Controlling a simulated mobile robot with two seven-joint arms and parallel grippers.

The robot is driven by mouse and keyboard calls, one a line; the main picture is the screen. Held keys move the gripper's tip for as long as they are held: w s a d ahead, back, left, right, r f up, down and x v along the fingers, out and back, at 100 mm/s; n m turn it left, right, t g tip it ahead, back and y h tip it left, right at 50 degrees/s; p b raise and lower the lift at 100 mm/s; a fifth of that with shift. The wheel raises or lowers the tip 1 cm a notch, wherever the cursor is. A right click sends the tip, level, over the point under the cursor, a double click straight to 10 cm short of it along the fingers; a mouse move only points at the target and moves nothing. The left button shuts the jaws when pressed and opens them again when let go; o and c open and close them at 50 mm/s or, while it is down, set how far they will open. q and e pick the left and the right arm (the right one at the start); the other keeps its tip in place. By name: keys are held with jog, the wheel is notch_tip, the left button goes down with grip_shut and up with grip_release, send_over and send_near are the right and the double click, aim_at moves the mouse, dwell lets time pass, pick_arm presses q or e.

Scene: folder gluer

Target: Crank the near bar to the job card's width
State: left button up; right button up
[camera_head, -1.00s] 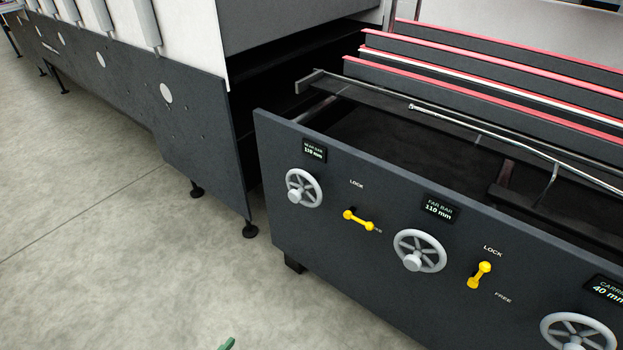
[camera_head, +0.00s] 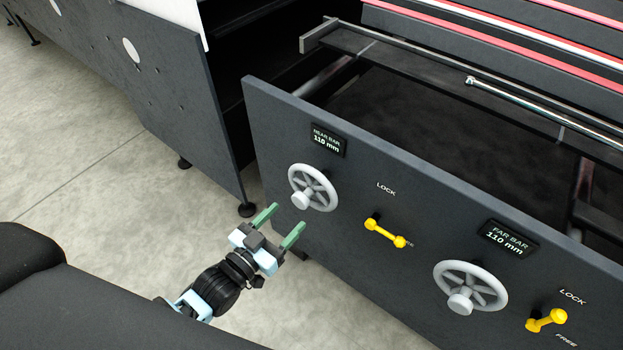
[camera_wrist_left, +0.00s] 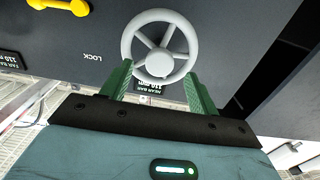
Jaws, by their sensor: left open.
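The near bar's grey handwheel (camera_head: 313,188) is on the dark front panel, under its display (camera_head: 328,140), which reads 110 mm. A pale knob (camera_head: 300,201) sticks out from the wheel. The yellow lock lever (camera_head: 386,232) right of the wheel lies near the FREE label, partly covering it. My left gripper (camera_head: 279,224) is open, its green fingers pointing at the panel just below and left of the wheel. In the left wrist view the wheel (camera_wrist_left: 160,51) appears ahead of the parted fingers, with nothing held. The right gripper and the job card are not visible.
The far bar's handwheel (camera_head: 470,287), its 110 mm display (camera_head: 508,238) and another yellow lever (camera_head: 546,319) are farther right on the same panel. Rails and red-edged bars lie behind the panel. A dark machine side (camera_head: 170,95) stands at left; the floor between is clear.

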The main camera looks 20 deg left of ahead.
aim_at(298, 204)
pick_arm(q)
jog(key=shift+w, duration=0.35)
jog(key=shift+w+d+r, duration=0.1)
jog(key=shift+r, duration=0.1)
jog(key=shift+x, duration=3.75)
jog(key=shift+c, duration=0.4)
grip_shut()
